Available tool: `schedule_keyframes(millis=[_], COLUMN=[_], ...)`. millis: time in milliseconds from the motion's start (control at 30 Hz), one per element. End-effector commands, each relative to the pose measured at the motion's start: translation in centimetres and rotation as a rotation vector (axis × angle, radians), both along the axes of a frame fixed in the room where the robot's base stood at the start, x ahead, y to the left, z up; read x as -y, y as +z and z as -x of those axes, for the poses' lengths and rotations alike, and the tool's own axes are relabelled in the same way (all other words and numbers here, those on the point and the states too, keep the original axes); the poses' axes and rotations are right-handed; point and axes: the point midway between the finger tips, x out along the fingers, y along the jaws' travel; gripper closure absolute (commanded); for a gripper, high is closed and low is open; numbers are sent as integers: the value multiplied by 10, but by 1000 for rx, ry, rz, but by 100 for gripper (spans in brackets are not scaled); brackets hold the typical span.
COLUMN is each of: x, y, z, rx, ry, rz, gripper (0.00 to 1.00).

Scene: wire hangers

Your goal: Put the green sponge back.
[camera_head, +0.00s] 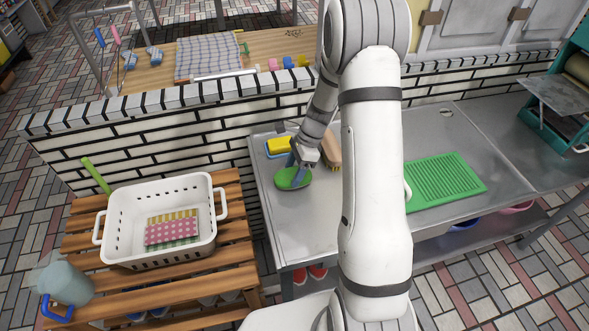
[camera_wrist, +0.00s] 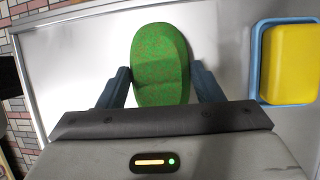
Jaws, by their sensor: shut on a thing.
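The green sponge (camera_head: 291,180) is oval with reddish specks, near the left end of the metal counter (camera_head: 310,222). My gripper (camera_head: 297,163) is shut on it from above. In the wrist view, the sponge (camera_wrist: 160,52) sits between the two blue-grey fingers of my gripper (camera_wrist: 160,88), its far end sticking out past them. I cannot tell whether it touches the counter or hangs just above it. A yellow sponge (camera_head: 279,145) lies in a blue tray (camera_head: 268,154) just behind; in the wrist view this tray (camera_wrist: 256,60) is to the right.
A brown brush (camera_head: 331,150) lies right of the tray, partly behind my arm. A green ridged board (camera_head: 445,182) is farther right. A low brick wall (camera_head: 150,145) runs behind. A white basket (camera_head: 122,225) with cloths stands on a slatted wooden table at left. The counter's front left is clear.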

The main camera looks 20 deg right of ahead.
Motion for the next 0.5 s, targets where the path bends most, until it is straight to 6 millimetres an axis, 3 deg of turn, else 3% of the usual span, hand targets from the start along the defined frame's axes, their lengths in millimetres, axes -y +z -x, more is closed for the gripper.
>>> schedule_keyframes(millis=[133, 167, 400, 500], x=[0, 0, 1, 1], y=[-3, -3, -2, -2], z=[0, 0, 0, 0], rx=[0, 0, 0, 0], ry=[-1, -1, -1, -1], rz=[0, 0, 0, 0], gripper=[67, 39, 20, 18])
